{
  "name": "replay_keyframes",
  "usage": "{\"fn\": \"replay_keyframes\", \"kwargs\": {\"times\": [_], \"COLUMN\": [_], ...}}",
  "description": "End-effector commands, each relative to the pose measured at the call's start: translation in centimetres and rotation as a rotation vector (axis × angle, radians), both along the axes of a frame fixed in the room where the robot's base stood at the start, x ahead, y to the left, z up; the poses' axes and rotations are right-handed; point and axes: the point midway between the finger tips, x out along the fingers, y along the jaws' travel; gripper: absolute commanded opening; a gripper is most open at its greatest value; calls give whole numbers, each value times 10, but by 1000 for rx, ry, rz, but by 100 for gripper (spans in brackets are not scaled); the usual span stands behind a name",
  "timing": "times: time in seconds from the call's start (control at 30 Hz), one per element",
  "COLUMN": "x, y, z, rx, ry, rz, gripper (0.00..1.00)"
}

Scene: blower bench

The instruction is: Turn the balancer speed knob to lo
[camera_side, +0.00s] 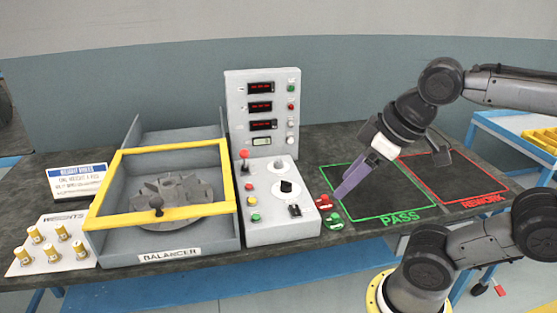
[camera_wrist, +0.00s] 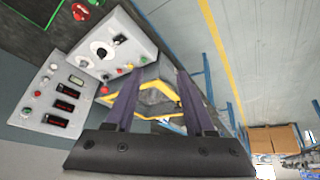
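The balancer's grey control box has a sloped panel with a black knob on a white dial (camera_side: 286,187). The knob's setting and any lo or hi marks are too small to read. The dial also shows in the wrist view (camera_wrist: 101,50), left of my fingers. My gripper (camera_side: 341,193), with purple fingers, is tilted down over the left part of the PASS square, right of the panel and apart from it. In the wrist view my gripper (camera_wrist: 156,74) has its two fingers spread with nothing between them.
A black switch (camera_side: 295,210) and a small pale knob (camera_side: 281,167) flank the dial. A red-topped lever (camera_side: 244,156) stands at the panel's back left. The yellow-framed balancer (camera_side: 170,147) stands left.

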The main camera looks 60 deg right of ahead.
Motion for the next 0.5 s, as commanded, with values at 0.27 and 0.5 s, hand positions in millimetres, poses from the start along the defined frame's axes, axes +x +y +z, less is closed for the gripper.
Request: {"fn": "replay_keyframes", "kwargs": {"times": [0.27,0.5], "x": [71,152], "y": [-15,-49], "z": [82,119], "rx": [-53,-80], "ry": [39,115], "rz": [44,38], "gripper": [71,71]}}
